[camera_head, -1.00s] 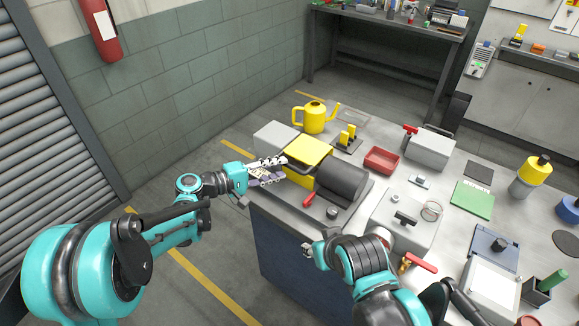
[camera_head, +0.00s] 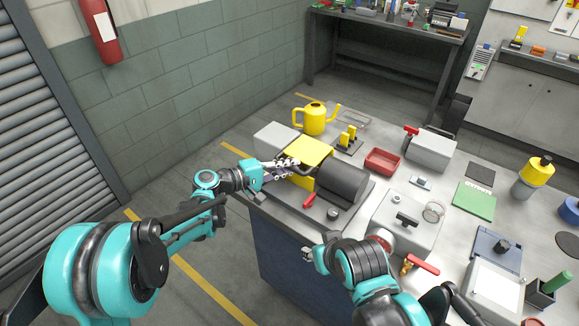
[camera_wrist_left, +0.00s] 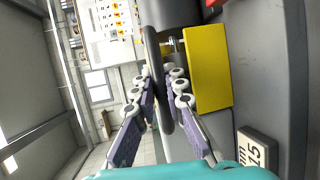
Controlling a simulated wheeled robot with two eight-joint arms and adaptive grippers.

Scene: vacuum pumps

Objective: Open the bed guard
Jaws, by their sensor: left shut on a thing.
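The yellow bed guard (camera_head: 309,149) sits on a grey machine at the bench's left corner, beside a dark cylinder (camera_head: 342,180). Its yellow side also shows in the left wrist view (camera_wrist_left: 209,67). A dark bar handle (camera_wrist_left: 153,50) runs along the guard's near side. My left gripper (camera_head: 290,165) reaches in from the left and is shut on this handle, with the bar between its fingers in the left wrist view (camera_wrist_left: 163,85). My right gripper (camera_head: 314,256) is low in front of the bench, away from the guard; its jaws are unclear.
A red lever (camera_head: 309,200) stands at the machine's front. A yellow watering can (camera_head: 314,118) stands behind the guard. A red tray (camera_head: 382,161) and a grey box with a black handle (camera_head: 403,220) are to the right. The floor left of the bench is clear.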

